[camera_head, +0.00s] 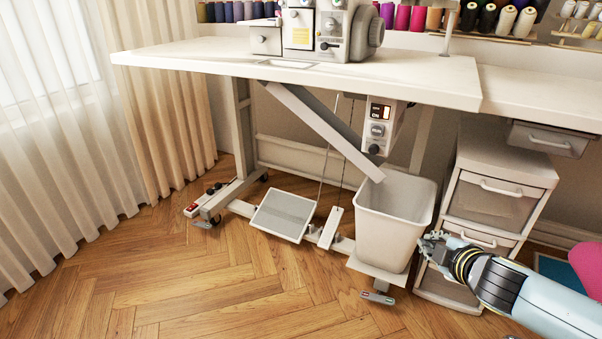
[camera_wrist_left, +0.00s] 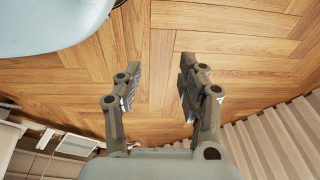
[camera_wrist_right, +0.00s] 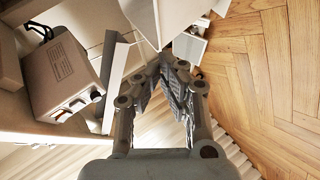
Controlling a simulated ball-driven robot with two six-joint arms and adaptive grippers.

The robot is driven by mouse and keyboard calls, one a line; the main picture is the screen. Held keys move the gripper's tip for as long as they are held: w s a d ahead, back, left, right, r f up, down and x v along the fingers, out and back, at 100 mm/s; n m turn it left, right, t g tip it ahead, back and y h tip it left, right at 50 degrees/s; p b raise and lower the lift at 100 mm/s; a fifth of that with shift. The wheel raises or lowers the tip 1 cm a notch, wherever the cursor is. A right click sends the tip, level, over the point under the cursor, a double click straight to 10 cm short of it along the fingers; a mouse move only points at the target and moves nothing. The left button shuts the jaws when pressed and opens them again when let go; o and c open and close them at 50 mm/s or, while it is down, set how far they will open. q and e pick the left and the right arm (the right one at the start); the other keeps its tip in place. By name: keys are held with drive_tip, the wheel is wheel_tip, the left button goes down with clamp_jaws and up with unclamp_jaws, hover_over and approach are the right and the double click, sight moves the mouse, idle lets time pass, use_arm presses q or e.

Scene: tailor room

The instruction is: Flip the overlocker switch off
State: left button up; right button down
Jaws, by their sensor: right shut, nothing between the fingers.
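The overlocker (camera_head: 315,28) stands on the white table at the back. Under the tabletop hangs a switch box (camera_head: 378,128) with a lit orange-red rocker near its top and a dark knob at its bottom. The right wrist view shows a box (camera_wrist_right: 68,75) with a printed label and small controls on its lower edge, left of my fingers. My right gripper (camera_head: 428,243) is shut and empty, right of the bin, below and apart from the switch box. My left gripper (camera_wrist_left: 158,72) is open and empty over the wood floor; it does not show in the head view.
A grey-white bin (camera_head: 396,222) stands below the switch box, beside my right gripper. A drawer unit (camera_head: 497,197) stands right of it. A slanted beam (camera_head: 320,127) crosses under the table (camera_head: 400,75). A foot pedal (camera_head: 283,216) lies below. The front floor is clear.

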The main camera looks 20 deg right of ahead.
sight(375, 114)
use_arm(q)
drive_tip(key=w+d+r+b, duration=0.2)
drive_tip(key=w+r+b, duration=0.1)
drive_tip(key=r+b, duration=0.3)
drive_tip(key=shift+w+r, duration=0.25)
drive_tip(key=shift+r, duration=0.6)
use_arm(e)
drive_tip(key=w+a+r+n+t, duration=0.2)
drive_tip(key=w+r, duration=0.1)
drive_tip(key=r, duration=0.3)
drive_tip(key=w+a+r+n+t+y, duration=0.1)
drive_tip(key=w+a+r+n+t, duration=0.1)
drive_tip(key=r, duration=0.5)
drive_tip(key=w+a+r+n+t+y, duration=0.1)
drive_tip(key=w+a+r+n+t, duration=0.2)
drive_tip(key=r, duration=0.4)
drive_tip(key=shift+w+a+r+n, duration=0.25)
drive_tip(key=shift+w+a+n, duration=0.05)
use_arm(q)
drive_tip(key=shift+d, duration=0.1)
use_arm(e)
drive_tip(key=shift+w, duration=0.1)
